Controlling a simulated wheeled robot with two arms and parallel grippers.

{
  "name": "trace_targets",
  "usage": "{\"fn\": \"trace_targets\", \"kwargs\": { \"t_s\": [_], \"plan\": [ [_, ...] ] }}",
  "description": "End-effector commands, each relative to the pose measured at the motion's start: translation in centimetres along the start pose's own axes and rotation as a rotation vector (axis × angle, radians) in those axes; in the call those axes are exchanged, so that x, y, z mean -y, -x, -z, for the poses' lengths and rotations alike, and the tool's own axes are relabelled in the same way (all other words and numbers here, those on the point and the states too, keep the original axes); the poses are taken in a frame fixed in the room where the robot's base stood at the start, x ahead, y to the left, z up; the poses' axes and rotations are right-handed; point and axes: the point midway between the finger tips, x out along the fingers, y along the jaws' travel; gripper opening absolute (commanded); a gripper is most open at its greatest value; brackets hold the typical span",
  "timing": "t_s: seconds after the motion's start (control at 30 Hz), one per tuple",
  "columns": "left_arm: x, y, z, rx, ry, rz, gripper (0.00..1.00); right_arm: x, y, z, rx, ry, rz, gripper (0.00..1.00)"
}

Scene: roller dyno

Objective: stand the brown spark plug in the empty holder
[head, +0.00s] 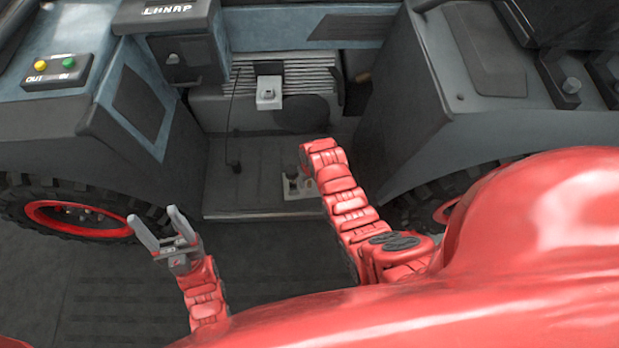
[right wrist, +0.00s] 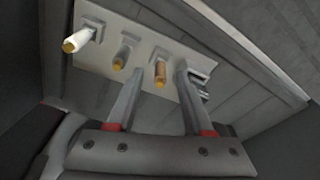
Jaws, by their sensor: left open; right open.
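In the right wrist view, the brown spark plug (right wrist: 160,71) stands in a holder on a pale plate (right wrist: 140,46). My right gripper (right wrist: 158,74) is open, with the brown plug showing between its fingertips; I cannot tell if they touch it. To the right, partly hidden by the right finger, is a holder (right wrist: 199,84) with no plug visible in it. In the head view the plate (head: 290,190) shows on the floor of the bay, and my right gripper is hidden behind its own arm. My left gripper (head: 157,229) is open and empty, at the lower left.
Two more plugs with yellowish tips, a white one (right wrist: 80,39) and a greyish one (right wrist: 122,56), stand left of the brown plug. Dark vehicle bodies with wheels (head: 75,215) flank the bay. A light block (head: 268,93) sits further back in it.

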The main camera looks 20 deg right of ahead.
Motion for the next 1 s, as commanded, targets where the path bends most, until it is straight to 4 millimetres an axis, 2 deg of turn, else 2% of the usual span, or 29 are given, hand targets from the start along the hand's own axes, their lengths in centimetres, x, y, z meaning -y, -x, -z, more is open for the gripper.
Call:
{"fn": "trace_targets", "kwargs": {
  "t_s": [0.27,0.47,0.87,0.9,1.0],
  "plan": [
    [0.0,-0.1,0.0,0.0,0.0,0.0,0.62,0.0,0.7,0.0,0.0,0.0,0.0,0.52],
    [0.0,-0.2,0.0,0.0,0.0,0.0,0.62,0.0,3.4,0.0,-0.003,0.0,0.0,0.52],
    [0.0,-0.5,0.1,0.0,0.0,0.0,0.62,0.0,12.3,0.2,-0.007,0.0,-0.001,0.52],
    [0.1,-1.9,0.3,0.001,0.0,0.0,0.62,0.0,14.0,0.1,-0.001,0.0,0.0,0.52],
    [0.2,-3.4,0.6,0.0,0.0,0.0,0.62,0.0,16.1,0.1,-0.002,0.0,0.0,0.52]
  ]
}}
